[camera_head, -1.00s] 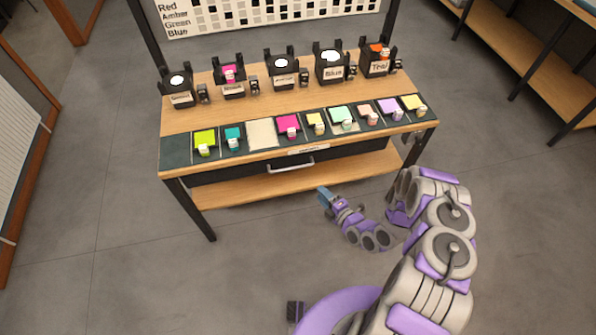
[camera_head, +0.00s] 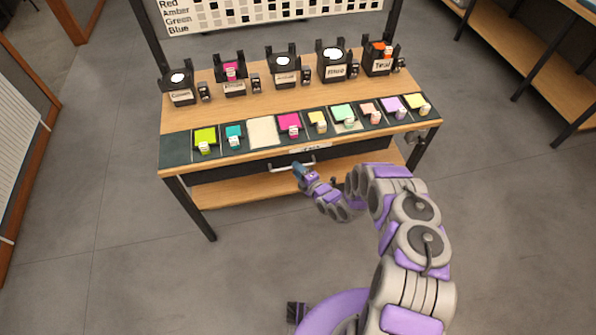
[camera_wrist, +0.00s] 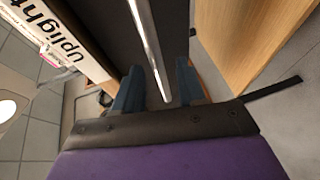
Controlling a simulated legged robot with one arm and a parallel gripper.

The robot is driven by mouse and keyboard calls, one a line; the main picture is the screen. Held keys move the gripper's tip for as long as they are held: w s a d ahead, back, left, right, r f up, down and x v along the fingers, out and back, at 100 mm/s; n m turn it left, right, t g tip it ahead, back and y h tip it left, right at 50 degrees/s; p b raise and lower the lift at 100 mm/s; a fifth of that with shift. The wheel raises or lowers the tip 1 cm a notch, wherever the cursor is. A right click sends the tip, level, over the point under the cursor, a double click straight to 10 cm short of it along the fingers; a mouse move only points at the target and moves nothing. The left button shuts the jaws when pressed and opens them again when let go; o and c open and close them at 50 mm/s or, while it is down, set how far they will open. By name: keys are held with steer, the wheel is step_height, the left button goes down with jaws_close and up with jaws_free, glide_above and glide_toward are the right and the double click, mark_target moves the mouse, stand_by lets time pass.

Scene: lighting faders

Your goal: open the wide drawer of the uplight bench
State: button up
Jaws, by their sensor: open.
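The uplight bench (camera_head: 176,172) is a wooden-topped bench with a dark wide drawer (camera_head: 232,171) under its front edge. The drawer looks closed. Its silver bar handle (camera_head: 278,168) is partly hidden by my gripper (camera_head: 298,170) in the head view. In the wrist view, my gripper (camera_wrist: 159,75) is open, and the handle (camera_wrist: 147,42) runs between its two blue-grey fingers, apart from both as far as I can tell. The dark drawer front (camera_wrist: 105,30) lies beyond it, beside a white label reading "Uplight" (camera_wrist: 62,38).
Coloured filter squares, such as a magenta one (camera_head: 290,122), line the bench front. Several dark lamp units (camera_head: 284,75) stand behind them. A wooden lower shelf (camera_head: 235,190) lies below the drawer.

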steer(key=shift+w+a+f, duration=0.1)
steer(key=shift+w+a, duration=0.05)
steer(key=shift+a, duration=0.3)
steer(key=shift+d, duration=0.4)
steer(key=c, duration=0.5)
jaws_close()
steer(key=shift+a, duration=0.15)
